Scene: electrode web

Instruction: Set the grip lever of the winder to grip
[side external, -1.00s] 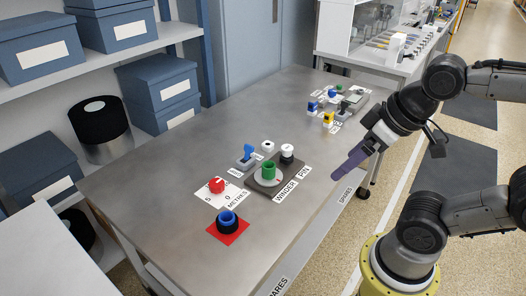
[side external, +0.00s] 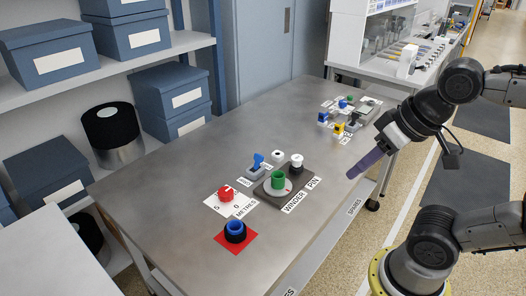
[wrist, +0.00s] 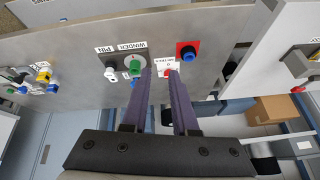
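The winder is a dark grey plate (side external: 262,196) with a green spool (side external: 278,180) on a pale disc, beside the WINDER and PIN labels. A black post with a white top (side external: 296,163) stands at its right rear. A blue lever (side external: 258,161) on a grey base stands just left of the plate; its label is too small to read. Which part is the grip lever I cannot tell. My gripper (side external: 350,176) is in the air off the table's right edge, apart from the winder. In the wrist view its purple fingers (wrist: 160,72) are apart and empty, the left one partly covering the blue lever.
A red knob (side external: 226,194) sits on a white METRES card. A blue and black cup (side external: 236,230) stands on a red square. A white cylinder (side external: 278,156) is behind the winder. Small blue and yellow fixtures (side external: 339,129) stand at the far end. The table between is bare.

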